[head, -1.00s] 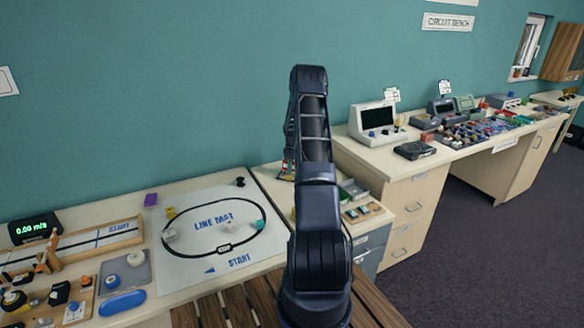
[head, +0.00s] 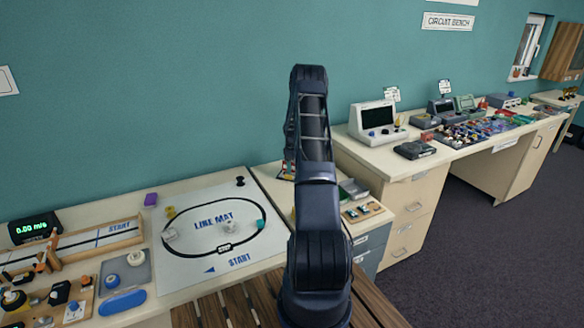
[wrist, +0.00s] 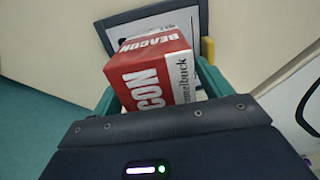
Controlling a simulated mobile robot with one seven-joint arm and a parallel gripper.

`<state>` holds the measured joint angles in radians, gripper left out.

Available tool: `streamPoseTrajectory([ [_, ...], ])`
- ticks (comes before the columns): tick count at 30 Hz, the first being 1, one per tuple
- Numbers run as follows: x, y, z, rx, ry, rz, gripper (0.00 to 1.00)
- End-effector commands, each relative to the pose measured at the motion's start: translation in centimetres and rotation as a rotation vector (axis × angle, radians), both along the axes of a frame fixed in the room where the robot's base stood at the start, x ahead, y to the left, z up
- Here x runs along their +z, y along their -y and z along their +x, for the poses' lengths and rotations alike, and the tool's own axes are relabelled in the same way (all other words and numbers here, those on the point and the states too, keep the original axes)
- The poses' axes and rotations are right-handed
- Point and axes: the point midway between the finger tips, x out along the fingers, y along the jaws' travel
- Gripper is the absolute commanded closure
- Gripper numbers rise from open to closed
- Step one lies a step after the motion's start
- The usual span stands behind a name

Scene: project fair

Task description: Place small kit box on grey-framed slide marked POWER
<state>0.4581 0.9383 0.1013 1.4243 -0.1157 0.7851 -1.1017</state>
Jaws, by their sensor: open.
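The small kit box (wrist: 150,75) is red and white with BEACON lettering. It sits between the green fingers of my gripper (wrist: 157,80) in the wrist view. The jaws are open, with the box between them. The grey-framed slide (wrist: 121,32) shows behind and around the box's far end, with a pale inner sheet. The box overlaps the slide in the picture; I cannot tell whether it rests on it. No POWER marking is readable, and the box hides part of the slide. In the head view my arm hides the gripper and the box.
The line mat (head: 190,262) with small items lies left of my arm. A wooden tray of parts (head: 362,212) is on the low cabinet to the right. The circuit bench (head: 450,152) beyond is crowded with devices. A yellow piece (wrist: 208,48) stands beside the slide.

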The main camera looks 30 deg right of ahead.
Motion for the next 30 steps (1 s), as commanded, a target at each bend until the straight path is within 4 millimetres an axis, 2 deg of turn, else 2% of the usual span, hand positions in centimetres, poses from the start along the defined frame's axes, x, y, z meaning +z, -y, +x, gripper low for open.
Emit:
streamPoseTrajectory([
  [15,9.2,0.0,0.0,0.000,0.002,-0.001,0.22],
  [23,11.5,0.0,0.0,-0.001,0.001,-0.001,0.22],
  [26,12.7,-0.6,-0.2,-0.007,0.006,-0.004,0.22],
  [30,16.3,-2.7,-1.1,-0.033,0.021,-0.016,0.22],
])
